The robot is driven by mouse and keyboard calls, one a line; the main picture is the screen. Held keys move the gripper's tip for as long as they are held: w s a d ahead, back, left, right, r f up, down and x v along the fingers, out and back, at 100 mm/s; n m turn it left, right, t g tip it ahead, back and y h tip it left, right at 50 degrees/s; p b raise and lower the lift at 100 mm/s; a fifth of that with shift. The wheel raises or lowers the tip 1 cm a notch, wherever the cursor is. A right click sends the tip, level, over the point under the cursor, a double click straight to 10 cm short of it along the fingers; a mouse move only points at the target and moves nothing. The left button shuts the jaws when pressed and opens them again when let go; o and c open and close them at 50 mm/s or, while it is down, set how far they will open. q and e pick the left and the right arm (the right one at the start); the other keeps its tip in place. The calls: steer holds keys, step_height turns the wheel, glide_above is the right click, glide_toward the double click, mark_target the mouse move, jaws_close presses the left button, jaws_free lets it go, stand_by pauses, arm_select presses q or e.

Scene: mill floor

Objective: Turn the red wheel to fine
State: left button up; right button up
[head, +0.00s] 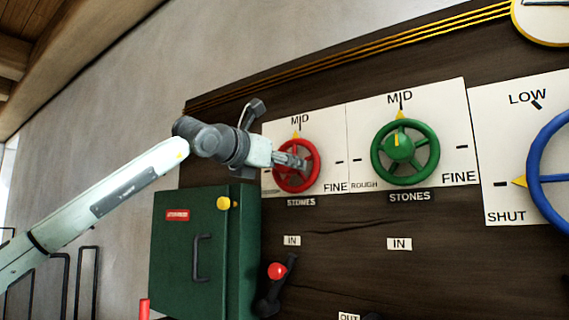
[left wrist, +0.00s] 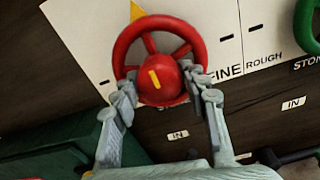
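The red wheel (head: 315,150) is mounted on a white plate (head: 333,165) on the dark panel. The plate reads MID at the top and FINE at the lower right. A yellow pointer (head: 296,135) at the wheel's top points up at MID. My left gripper (head: 299,162) is in front of the wheel. In the left wrist view its fingers (left wrist: 163,80) are spread, one on each side of the red hub (left wrist: 158,92), with gaps to it. Whether the fingertips touch the spokes or rim, I cannot tell. My right gripper is not in view.
A green wheel (head: 433,150) sits close to the right, with a blue wheel (head: 534,175) beyond it. A green cabinet (head: 222,270) stands below my left wrist. A red-knobbed lever (head: 277,271) sticks out below the red wheel.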

arm_select(q)
steer(key=c, duration=0.6)
